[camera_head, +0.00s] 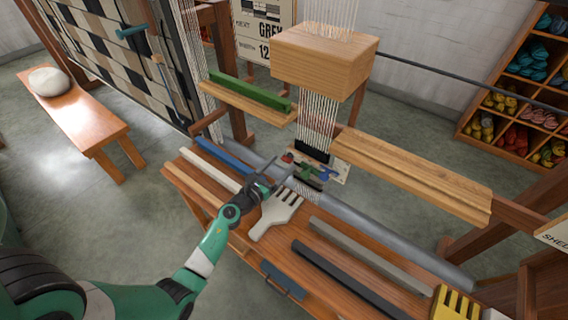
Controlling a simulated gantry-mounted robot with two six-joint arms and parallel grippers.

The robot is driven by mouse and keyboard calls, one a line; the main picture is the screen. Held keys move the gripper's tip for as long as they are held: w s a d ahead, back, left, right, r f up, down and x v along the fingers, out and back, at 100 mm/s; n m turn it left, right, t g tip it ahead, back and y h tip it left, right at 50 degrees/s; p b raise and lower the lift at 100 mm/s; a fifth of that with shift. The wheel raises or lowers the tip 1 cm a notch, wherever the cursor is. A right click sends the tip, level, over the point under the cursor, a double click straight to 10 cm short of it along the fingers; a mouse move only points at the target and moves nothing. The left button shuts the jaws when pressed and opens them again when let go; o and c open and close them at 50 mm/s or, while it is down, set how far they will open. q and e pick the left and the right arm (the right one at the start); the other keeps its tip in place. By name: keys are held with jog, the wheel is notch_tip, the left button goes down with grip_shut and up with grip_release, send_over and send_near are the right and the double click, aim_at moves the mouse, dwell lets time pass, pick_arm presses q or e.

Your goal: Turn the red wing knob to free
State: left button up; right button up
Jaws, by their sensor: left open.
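The red wing knob (288,157) shows small at the left end of a pale plate (341,174), just past the long grey beam of the loom. A blue knob (327,171) and dark and green parts sit close to its right; their exact shapes are too small to tell. My left gripper (272,178) is open and empty, over the near side of the beam. It is a short way nearer than the red knob and apart from it in the picture. The knob's setting cannot be read. My right gripper is not in view.
A pale wooden comb (272,215) lies beside my left gripper on the bench, with several bars around it. Vertical warp threads (318,110) and a wooden block (323,57) rise behind the knobs. A shelf (400,174) extends right.

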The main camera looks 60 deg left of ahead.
aim_at(288, 158)
pick_arm(q)
jog(key=shift+x, duration=1.1)
grip_shut()
